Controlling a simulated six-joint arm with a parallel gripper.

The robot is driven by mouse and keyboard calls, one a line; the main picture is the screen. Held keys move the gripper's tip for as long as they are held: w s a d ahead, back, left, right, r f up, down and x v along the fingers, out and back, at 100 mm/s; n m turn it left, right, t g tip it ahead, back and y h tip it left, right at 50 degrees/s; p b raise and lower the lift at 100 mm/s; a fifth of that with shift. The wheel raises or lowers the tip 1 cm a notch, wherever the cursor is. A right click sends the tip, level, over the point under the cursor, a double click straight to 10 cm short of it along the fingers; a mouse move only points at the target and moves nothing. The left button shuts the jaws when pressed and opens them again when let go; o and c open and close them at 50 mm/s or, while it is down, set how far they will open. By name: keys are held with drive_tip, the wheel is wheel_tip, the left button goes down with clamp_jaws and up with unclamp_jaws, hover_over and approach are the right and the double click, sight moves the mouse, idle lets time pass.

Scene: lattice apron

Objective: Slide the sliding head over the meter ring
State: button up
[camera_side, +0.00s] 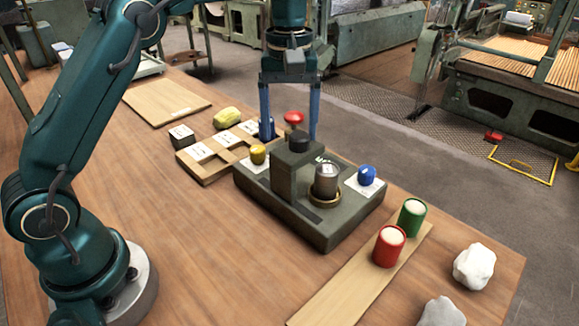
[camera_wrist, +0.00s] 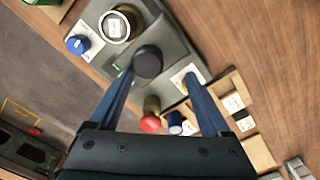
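The sliding head (camera_side: 292,178) is a grey-green upright block with a black knob (camera_side: 299,140) on top. It stands on a grey-green base (camera_side: 320,232). Finger contact with the knob cannot be told.
A yellow cylinder (camera_side: 258,155) and a blue cylinder (camera_side: 367,175) sit on white cards on the base. A red knob (camera_side: 293,118) is behind the head. A wooden tray (camera_side: 213,175) stands left; red (camera_side: 389,247) and green (camera_side: 411,218) cups stand front right. The front-left tabletop is clear.

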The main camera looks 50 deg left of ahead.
drive_tip(key=s+r+m+t, duration=0.1)
drive_tip(key=s+r, duration=0.3)
drive_tip(key=r, duration=0.3)
drive_tip(key=s+r+m+t, duration=0.1)
drive_tip(key=s+r+t, duration=0.1)
drive_tip(key=s+r, duration=0.45)
drive_tip(key=s+f+m+t, duration=0.2)
drive_tip(key=s+f+m, duration=0.4)
drive_tip(key=s+f, duration=0.3)
drive_tip(key=shift+s+d+f, duration=0.2)
drive_tip(key=shift+s+f, duration=0.2)
drive_tip(key=shift+f, duration=1.1)
idle(0.4)
